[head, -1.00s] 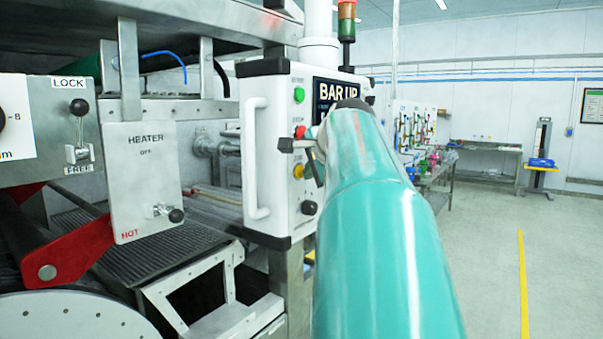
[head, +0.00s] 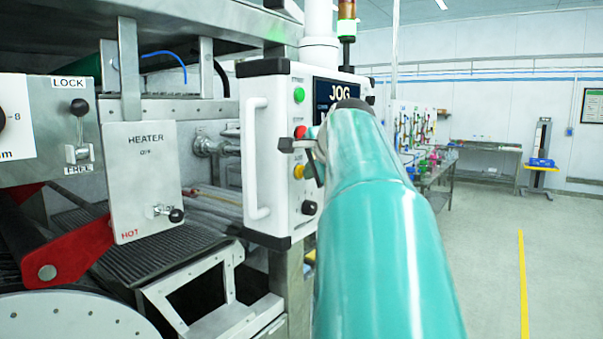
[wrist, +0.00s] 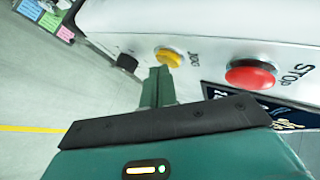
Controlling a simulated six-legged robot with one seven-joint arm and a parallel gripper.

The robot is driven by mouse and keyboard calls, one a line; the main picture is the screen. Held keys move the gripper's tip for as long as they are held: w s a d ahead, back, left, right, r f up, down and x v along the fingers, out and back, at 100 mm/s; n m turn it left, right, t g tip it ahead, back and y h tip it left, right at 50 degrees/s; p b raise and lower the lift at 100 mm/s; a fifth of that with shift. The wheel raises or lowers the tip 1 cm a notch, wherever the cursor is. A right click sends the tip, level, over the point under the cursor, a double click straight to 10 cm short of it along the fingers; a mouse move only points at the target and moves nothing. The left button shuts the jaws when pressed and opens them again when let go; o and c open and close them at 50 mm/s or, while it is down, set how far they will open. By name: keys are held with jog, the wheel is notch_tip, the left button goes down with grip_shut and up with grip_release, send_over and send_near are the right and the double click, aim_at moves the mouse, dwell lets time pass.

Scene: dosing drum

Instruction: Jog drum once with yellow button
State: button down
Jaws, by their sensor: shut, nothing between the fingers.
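The yellow button (head: 298,171) is on the front of the white control box (head: 277,200), below a red button (head: 300,132). In the wrist view the yellow button (wrist: 169,56) is labelled JOG. My gripper (wrist: 160,72) is shut and empty, its fingertips right at the near edge of the yellow button. I cannot tell whether they touch or press it. In the head view my arm hides much of the gripper (head: 312,170) and of the box's right side. The display (head: 338,92) reads JOG. A white curved disc (head: 70,315) with holes, possibly the drum's end, shows at lower left.
The red STOP button (wrist: 251,74) is to the right of my fingers in the wrist view. A green button (head: 299,95), a black knob (head: 309,207) and a white handle (head: 256,160) are on the box. The heater panel (head: 142,180) stands left. Open floor lies right.

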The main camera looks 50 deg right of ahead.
jog(key=shift+s, duration=0.55)
jog(key=shift+s+d, duration=0.15)
jog(key=shift+s, duration=1.1)
jog(key=shift+s+d, duration=0.1)
jog(key=shift+s, duration=1.1)
